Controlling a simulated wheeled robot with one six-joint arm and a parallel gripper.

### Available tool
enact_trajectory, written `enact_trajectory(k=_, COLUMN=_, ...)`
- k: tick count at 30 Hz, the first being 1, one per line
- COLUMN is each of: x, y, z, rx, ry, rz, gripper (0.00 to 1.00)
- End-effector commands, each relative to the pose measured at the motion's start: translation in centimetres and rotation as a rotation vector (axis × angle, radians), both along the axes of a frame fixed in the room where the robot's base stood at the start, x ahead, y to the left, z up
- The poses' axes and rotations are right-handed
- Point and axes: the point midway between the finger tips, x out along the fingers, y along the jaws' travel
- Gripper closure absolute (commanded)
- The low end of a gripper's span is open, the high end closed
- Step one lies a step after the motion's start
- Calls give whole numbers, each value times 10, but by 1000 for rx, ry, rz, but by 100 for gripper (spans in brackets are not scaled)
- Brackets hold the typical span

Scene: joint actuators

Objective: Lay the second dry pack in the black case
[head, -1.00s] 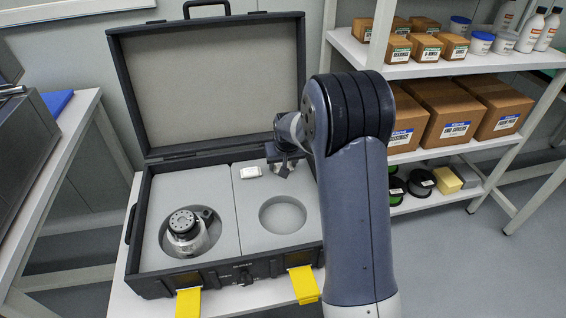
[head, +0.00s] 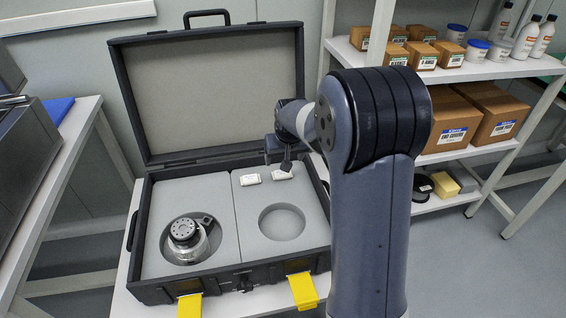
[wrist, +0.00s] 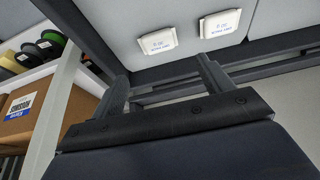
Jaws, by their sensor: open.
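The black case (head: 136,232) stands open, with grey foam in two halves. Two small white dry packs lie flat on the right half's foam near the hinge side: a left one (head: 250,179) and a right one (head: 282,175). In the wrist view the right pack (wrist: 158,40) and the left pack (wrist: 220,26) show printed labels, lying side by side with a gap. My gripper (wrist: 160,70) is open and empty, apart from both packs. In the head view my gripper (head: 286,163) is just behind and above the right pack, its fingers partly hidden.
A round metal actuator (head: 186,240) sits in the left foam recess. The right round recess (head: 282,222) is empty. The raised lid (head: 205,95) stands behind my gripper. Shelves with brown boxes (head: 450,125) are at the right. Two yellow latches (head: 303,290) hang in front.

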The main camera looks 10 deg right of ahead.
Motion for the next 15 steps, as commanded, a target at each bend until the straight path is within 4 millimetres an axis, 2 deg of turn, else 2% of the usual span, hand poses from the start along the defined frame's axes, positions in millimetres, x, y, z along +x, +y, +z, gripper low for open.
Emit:
enact_trajectory(k=1, x=-4, y=0, z=12, rx=0, ry=-4, rz=0, gripper=25)
enact_trajectory(k=6, x=-12, y=0, z=29, rx=0, ry=-1, rz=0, gripper=25)
enact_trajectory(k=15, x=-15, y=0, z=34, rx=0, ry=1, rz=0, gripper=25)
